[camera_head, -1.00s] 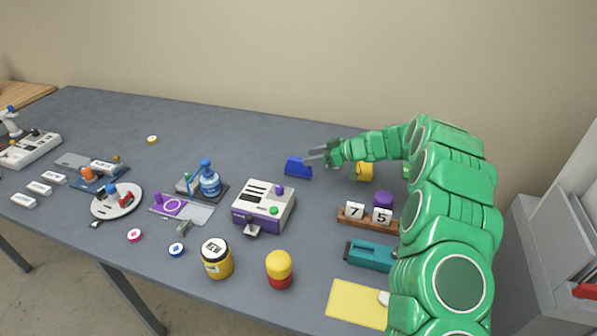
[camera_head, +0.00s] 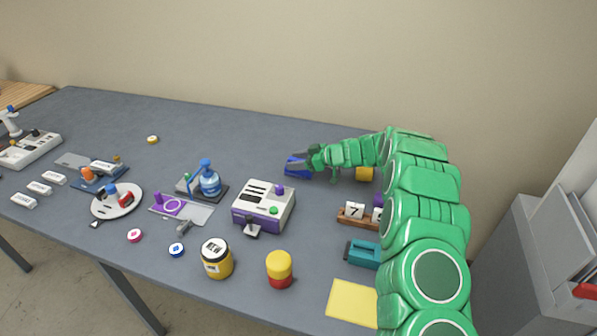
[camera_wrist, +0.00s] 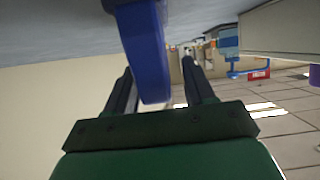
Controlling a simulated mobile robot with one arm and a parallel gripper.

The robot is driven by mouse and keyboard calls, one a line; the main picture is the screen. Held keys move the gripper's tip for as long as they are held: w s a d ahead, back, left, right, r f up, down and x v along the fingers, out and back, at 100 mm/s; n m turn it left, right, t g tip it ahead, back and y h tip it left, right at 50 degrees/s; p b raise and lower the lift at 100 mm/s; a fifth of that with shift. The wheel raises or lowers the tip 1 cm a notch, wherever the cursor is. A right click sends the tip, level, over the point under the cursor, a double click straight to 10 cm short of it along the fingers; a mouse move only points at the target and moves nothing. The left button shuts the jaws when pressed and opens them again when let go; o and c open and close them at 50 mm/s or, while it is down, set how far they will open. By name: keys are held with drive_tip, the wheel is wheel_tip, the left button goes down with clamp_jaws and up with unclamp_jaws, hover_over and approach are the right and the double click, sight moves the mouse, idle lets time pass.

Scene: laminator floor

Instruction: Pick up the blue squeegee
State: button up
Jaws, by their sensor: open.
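The blue squeegee (camera_head: 297,166) lies near the back of the grey table, right of its middle. My green arm reaches to it from the right, and my gripper (camera_head: 297,163) is at the squeegee, its dark fingers overlapping it in the head view. In the wrist view the squeegee (camera_wrist: 147,50) is large and close, in front of and partly between the two open fingers of my gripper (camera_wrist: 160,85), nearer the left one. Whether a finger touches it, I cannot tell. Part of the squeegee is hidden behind the fingers in the head view.
A white and purple laminator-like machine (camera_head: 264,207) stands in front of the squeegee. A yellow object (camera_head: 364,174) and a number-block stand (camera_head: 352,214) are by my arm. The table's back left is mostly clear.

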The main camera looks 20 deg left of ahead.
drive_tip(key=shift+a+f, duration=0.3)
drive_tip(key=shift+a, duration=0.35)
clamp_jaws()
drive_tip(key=shift+r, duration=0.1)
